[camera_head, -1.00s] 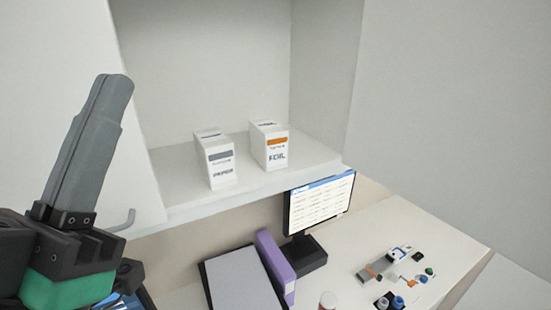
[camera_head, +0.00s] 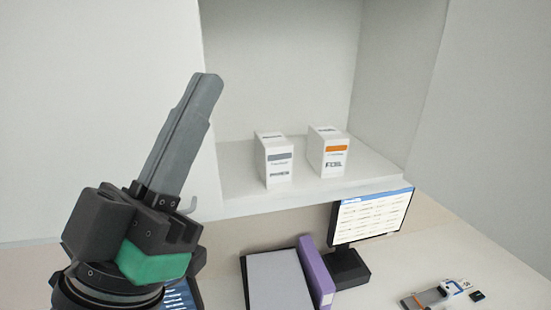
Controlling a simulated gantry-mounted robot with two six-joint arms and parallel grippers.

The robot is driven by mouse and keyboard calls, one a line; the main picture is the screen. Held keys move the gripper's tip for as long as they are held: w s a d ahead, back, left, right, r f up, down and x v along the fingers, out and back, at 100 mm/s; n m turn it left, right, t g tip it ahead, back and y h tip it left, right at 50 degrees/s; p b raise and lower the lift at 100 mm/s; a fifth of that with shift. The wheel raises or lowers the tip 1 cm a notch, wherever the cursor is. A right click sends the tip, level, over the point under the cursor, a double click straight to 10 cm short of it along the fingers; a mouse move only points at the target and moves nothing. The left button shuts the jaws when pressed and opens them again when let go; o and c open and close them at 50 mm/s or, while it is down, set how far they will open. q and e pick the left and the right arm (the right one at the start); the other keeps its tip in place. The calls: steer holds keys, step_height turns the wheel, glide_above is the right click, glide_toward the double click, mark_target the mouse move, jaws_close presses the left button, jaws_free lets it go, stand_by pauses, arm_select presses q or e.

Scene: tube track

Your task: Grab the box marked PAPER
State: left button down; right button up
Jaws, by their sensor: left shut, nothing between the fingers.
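The PAPER box (camera_head: 279,168) is a small white carton with a grey band and blurred dark lettering. It stands upright on the left part of the open cabinet shelf. A similar white box with an orange band, the FOIL box (camera_head: 334,160), stands just to its right with a gap between them. My left gripper (camera_head: 208,80) is in front of the cabinet's left side, its grey fingers pointing up and pressed together. It is shut and empty, to the left of the PAPER box and apart from it. My right gripper is not in view.
The shelf (camera_head: 375,170) has a front edge and side walls around the boxes. Below, the desk holds a monitor (camera_head: 370,217), a purple binder (camera_head: 316,272), a grey-topped flat item (camera_head: 275,281) and small items (camera_head: 440,297) at right.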

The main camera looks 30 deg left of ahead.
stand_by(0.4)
arm_select(q)
jaws_free()
stand_by(0.4)
